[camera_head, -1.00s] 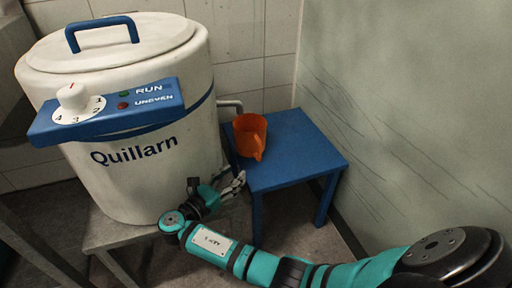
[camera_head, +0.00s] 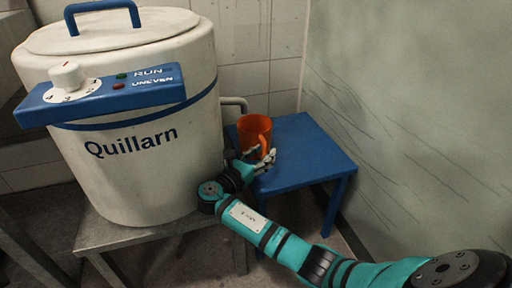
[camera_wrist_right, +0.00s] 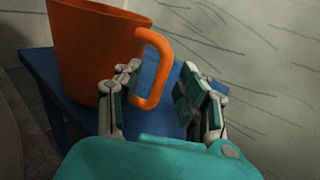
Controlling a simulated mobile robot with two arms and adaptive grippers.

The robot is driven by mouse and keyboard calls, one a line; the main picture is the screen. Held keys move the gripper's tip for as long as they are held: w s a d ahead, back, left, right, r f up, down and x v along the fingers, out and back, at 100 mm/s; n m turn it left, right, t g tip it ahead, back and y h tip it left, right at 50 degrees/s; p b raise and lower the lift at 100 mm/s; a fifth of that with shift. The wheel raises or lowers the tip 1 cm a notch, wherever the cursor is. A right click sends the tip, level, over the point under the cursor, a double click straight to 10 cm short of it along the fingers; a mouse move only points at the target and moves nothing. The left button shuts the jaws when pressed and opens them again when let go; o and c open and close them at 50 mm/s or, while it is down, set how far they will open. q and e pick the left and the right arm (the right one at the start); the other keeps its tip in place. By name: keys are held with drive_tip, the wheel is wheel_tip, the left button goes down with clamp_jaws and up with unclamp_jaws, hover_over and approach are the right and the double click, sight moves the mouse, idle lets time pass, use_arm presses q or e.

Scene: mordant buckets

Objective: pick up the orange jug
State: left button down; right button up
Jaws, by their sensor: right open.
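The orange jug (camera_head: 252,130) stands upright on the small blue table (camera_head: 312,150), below the pipe of the big white vessel. Its handle faces my right gripper. My right gripper (camera_head: 262,162) is right at the jug's near side. In the right wrist view the jug (camera_wrist_right: 88,50) fills the upper left, and its handle loop reaches down between the open fingers of my right gripper (camera_wrist_right: 160,95). The left finger overlaps the jug's body in the picture; I cannot tell if it touches. My left gripper is not in view.
The large white vessel (camera_head: 130,165) labelled Quillarn stands on a grey metal stand (camera_head: 150,238) to the left of my right arm. A wall is close on the right. The table's right part is bare.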

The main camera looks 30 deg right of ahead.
clamp_jaws()
idle(0.4)
drive_tip(key=shift+r+p, duration=0.3)
drive_tip(key=shift+p, duration=0.15)
